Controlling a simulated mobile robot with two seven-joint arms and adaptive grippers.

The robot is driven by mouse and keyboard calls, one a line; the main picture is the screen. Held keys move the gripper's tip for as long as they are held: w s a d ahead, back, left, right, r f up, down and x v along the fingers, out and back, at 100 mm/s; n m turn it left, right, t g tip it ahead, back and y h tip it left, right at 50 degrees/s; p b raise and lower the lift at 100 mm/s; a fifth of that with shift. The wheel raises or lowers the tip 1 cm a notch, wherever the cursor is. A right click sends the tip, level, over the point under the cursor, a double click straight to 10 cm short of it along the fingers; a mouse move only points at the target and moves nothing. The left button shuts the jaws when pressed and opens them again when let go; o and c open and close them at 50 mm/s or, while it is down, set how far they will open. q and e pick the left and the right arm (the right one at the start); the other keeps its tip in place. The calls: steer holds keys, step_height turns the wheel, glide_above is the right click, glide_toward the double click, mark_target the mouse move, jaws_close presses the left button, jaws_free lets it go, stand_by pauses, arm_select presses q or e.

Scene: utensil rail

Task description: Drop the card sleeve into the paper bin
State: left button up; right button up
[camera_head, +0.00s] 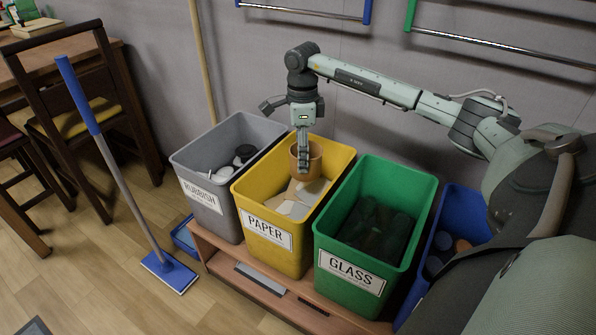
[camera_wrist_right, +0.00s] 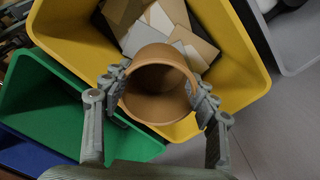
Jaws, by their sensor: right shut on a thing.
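The card sleeve (camera_head: 314,158) is a short brown open tube. My right gripper (camera_head: 302,165) is shut on it and holds it over the mouth of the yellow paper bin (camera_head: 272,259), near the bin's back edge. In the right wrist view the sleeve (camera_wrist_right: 160,85) sits between the two fingers of the gripper (camera_wrist_right: 158,97), and I look into its open end. The yellow bin (camera_wrist_right: 75,42) lies behind it, with flat card and paper pieces inside. My left gripper is not in view.
A grey rubbish bin (camera_head: 206,196) stands left of the paper bin and a green glass bin (camera_head: 348,283) right of it, on a low wooden stand (camera_head: 262,290). A blue bin (camera_head: 462,206) is further right. A blue mop (camera_head: 168,270) leans at left.

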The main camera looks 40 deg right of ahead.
stand_by(0.3)
steer(key=o, duration=0.9)
step_height(320, 180, up, 12)
stand_by(0.4)
